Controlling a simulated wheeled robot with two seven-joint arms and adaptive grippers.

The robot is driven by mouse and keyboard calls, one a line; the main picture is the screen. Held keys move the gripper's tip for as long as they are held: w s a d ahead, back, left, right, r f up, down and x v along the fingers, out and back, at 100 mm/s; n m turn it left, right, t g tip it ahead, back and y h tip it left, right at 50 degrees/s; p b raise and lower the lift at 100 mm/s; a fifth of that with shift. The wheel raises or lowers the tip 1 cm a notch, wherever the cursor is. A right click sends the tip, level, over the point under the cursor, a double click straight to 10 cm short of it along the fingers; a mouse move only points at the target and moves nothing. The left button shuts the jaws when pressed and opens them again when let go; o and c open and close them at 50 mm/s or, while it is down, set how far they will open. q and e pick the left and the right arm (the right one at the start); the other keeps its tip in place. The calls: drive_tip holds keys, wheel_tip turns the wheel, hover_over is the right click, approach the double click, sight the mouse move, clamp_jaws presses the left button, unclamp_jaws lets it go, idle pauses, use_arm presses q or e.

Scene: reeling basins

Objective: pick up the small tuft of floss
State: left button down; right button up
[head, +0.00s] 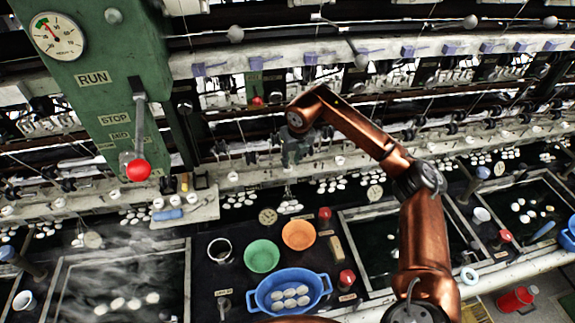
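My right gripper (291,163), dark grey-green, points down at the end of the copper-coloured arm in the upper middle of the head view. It hangs in front of the pale machine ledge. It is too small and dark to tell whether its fingers are open or shut, or whether they hold anything. A small white clump (290,207) lies just below it on the dark surface. I cannot tell whether that is the tuft of floss or cocoons. My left gripper is not in view.
A blue basin (312,280) holds several white cocoons. Green (262,256) and orange (298,235) bowls stand behind it. A steaming basin (187,275) is at the left, another basin (345,222) at the right. A green column (95,75) carries a red-knobbed lever (138,170).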

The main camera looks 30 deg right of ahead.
drive_tip(key=shift+w, duration=0.9)
drive_tip(key=shift+x, duration=1.15)
drive_tip(key=shift+w+d+f, duration=0.1)
drive_tip(key=shift+f, duration=0.3)
drive_tip(key=shift+c, duration=0.7)
drive_tip(key=c, duration=0.3)
